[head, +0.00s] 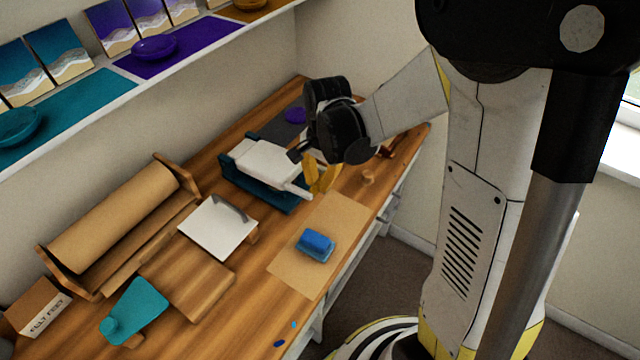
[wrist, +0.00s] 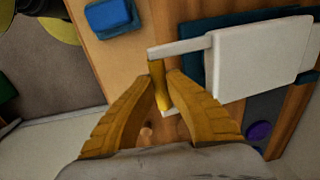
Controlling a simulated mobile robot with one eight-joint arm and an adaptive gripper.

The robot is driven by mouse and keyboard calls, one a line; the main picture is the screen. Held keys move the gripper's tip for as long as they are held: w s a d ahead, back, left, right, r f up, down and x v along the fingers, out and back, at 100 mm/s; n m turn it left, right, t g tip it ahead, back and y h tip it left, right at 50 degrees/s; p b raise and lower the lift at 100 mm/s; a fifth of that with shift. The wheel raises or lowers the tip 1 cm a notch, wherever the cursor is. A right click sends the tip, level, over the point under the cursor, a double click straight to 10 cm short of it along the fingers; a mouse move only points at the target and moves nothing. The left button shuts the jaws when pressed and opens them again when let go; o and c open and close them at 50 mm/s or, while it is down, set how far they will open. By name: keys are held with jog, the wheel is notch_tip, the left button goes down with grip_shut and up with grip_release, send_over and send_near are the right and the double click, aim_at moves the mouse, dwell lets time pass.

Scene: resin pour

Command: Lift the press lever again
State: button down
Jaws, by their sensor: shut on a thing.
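The press (head: 265,165) has a white top plate over a dark teal base and stands on the wooden bench below the shelf. Its white lever arm (head: 297,189) sticks out at the front, toward my gripper. In the wrist view the lever arm (wrist: 180,48) runs from the white plate (wrist: 255,55) to a yellow grip bar (wrist: 158,84). My gripper (head: 322,180) has yellow fingers, which also show in the wrist view (wrist: 163,88). They are shut on the lever's grip bar, and the fingertips hide part of it.
A blue block (head: 315,245) lies on a brown sheet (head: 300,270) in front of the press. A white board (head: 218,228), a wooden board (head: 190,285), a paper roll (head: 118,215) and a teal piece (head: 135,310) are to the left. A shelf (head: 150,70) overhangs the back.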

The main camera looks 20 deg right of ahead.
jog(key=w+a+r+p, duration=0.3)
jog(key=w+r+p, duration=0.15)
jog(key=r, duration=0.45)
jog(key=w+a+r+p, duration=0.3)
jog(key=r+p, duration=0.3)
jog(key=r, duration=0.3)
jog(key=w+a+r+g+h+p, duration=0.1)
jog(key=w+a+r+g+p, duration=0.1)
jog(key=w, duration=0.5)
jog(key=shift+w+a+r+g+h+p, duration=0.35)
jog(key=shift+a+r+p, duration=0.2)
jog(key=shift+a+r, duration=0.9)
jog(key=shift+a+f, duration=0.25)
jog(key=c, duration=1.3)
grip_release()
jog(key=shift+w+a+f, duration=0.1)
jog(key=shift+w, duration=0.05)
jog(key=v, duration=1.2)
